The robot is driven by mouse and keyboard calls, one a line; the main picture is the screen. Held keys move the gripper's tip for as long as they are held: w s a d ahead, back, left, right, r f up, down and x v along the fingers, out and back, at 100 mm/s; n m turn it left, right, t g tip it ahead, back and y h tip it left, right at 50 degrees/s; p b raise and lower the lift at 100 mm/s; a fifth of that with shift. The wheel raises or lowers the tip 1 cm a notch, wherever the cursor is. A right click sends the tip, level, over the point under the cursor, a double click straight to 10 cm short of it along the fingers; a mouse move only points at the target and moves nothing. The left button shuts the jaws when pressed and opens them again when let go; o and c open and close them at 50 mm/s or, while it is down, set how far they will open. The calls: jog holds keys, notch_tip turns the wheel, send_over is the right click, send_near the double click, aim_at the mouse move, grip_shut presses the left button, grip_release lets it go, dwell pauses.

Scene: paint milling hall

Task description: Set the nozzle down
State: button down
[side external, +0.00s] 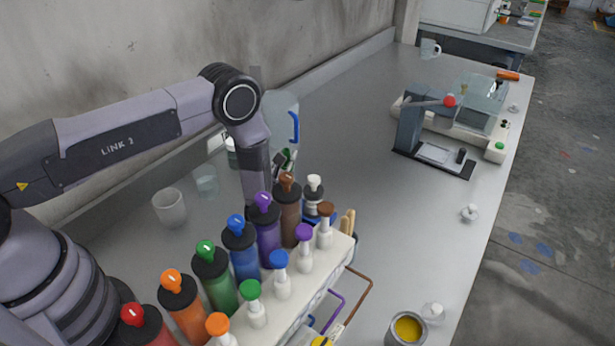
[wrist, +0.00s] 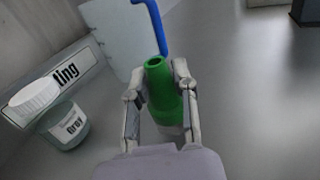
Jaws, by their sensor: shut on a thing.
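The nozzle (wrist: 160,98) is a green tapered piece with a narrow open tip, upright in the wrist view. My gripper (wrist: 158,74) is shut on it, one finger on each side. In the side external view my gripper (side external: 281,161) is low behind the row of bottles, close to the clear pitcher. A bit of green shows there, but the bottles hide most of the nozzle. I cannot tell whether the nozzle's lower end touches the table.
A clear pitcher with a blue handle (side external: 294,127) stands just beyond my gripper. A jar labelled Gray (wrist: 65,126) is to the left. A rack of paint bottles (side external: 310,283) stands in front. The grey bench (side external: 350,120) is clear toward the lever device (side external: 410,127).

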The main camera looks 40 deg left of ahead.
jog(key=shift+f, duration=0.55)
jog(key=c, duration=0.8)
grip_release()
